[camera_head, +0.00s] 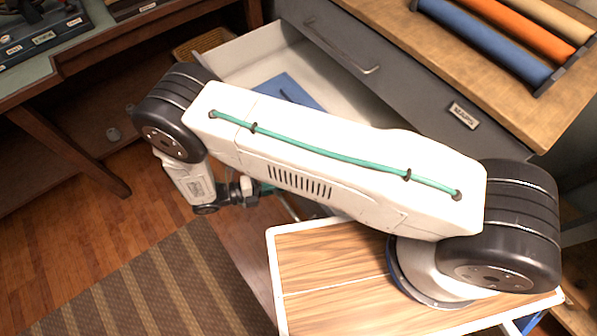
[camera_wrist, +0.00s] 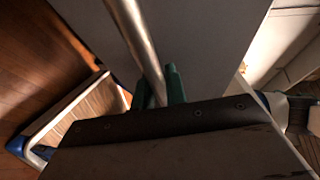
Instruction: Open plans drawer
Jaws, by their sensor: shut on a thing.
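An open drawer (camera_head: 235,62) with a pale interior juts out of the grey cabinet in the head view. A flat blue thing (camera_head: 284,88) lies inside it. My gripper (camera_wrist: 159,88) has its green fingers shut around a metal bar handle (camera_wrist: 134,32), against a grey drawer front (camera_wrist: 215,35) in the wrist view. In the head view my gripper (camera_head: 267,189) is low at the front of the open drawer, partly hidden by my arm. The gripped drawer's label is not visible, so I cannot confirm which drawer it is.
A closed grey drawer above has a bar handle (camera_head: 340,52) and a small label (camera_head: 463,114). Fabric rolls (camera_head: 485,42) lie on the wooden top. A desk (camera_head: 75,70) stands at the left. A striped rug (camera_head: 150,285) covers the floor in front.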

